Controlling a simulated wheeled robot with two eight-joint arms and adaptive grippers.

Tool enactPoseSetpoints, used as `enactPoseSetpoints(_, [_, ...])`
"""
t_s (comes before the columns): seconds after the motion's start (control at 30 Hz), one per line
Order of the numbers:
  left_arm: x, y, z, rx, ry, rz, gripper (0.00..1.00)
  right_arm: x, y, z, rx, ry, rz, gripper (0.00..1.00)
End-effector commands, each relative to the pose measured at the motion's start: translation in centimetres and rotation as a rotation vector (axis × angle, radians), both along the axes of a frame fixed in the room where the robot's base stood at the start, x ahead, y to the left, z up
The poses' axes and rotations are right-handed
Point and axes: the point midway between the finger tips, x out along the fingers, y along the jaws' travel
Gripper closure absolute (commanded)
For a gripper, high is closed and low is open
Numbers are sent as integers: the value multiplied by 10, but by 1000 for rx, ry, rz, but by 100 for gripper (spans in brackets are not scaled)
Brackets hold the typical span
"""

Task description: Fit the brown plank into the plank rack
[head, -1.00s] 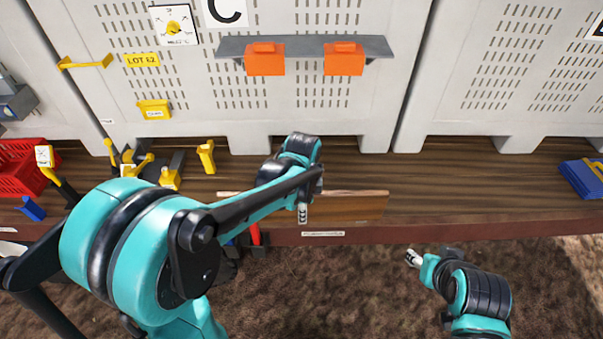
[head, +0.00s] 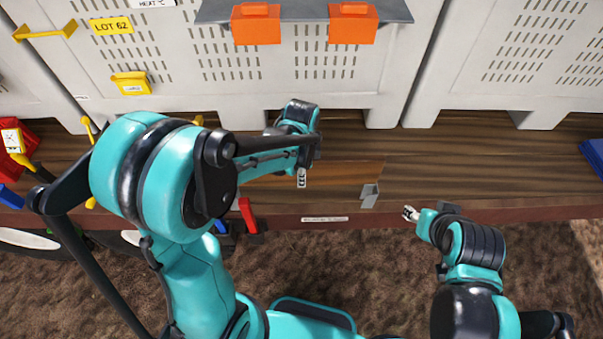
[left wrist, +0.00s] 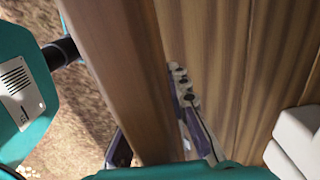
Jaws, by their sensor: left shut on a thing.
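The brown plank (head: 338,179) is upright on its long edge over the front part of the bench, its left part hidden behind my left arm. My left gripper (head: 302,172) is shut on it; the left wrist view shows the plank (left wrist: 150,70) between the fingers (left wrist: 155,130). A small grey metal bracket (head: 369,195), perhaps part of the plank rack, stands in front of the plank's right end. I cannot tell whether they touch. My right gripper (head: 411,213) is apart from the plank, right of it near the bench's front edge; its opening is unclear.
The dark wooden bench (head: 480,178) is clear to the right up to a blue object (head: 594,155). Grey lockers (head: 300,65) stand behind, with a shelf (head: 304,12) bearing two orange boxes. A red-handled tool (head: 247,215) is at the front edge, left of the label.

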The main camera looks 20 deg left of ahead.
Motion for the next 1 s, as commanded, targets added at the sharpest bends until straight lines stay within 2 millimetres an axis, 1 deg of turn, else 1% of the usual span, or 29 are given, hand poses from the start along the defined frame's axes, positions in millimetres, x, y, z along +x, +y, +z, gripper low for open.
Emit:
enactPoseSetpoints(0.07, [0,0,0,0,0,0,100,0,0,0,0,0,0,52])
enactPoseSetpoints(0.23, [0,0,-5,0,1,0,100,0,0,-12,0,0,0,52])
enactPoseSetpoints(0.47, [0,0,-5,0,1,0,100,0,0,-11,0,0,0,52])
enactPoseSetpoints(1.0, [0,0,-29,0,1,0,100,0,0,-27,0,0,0,52])
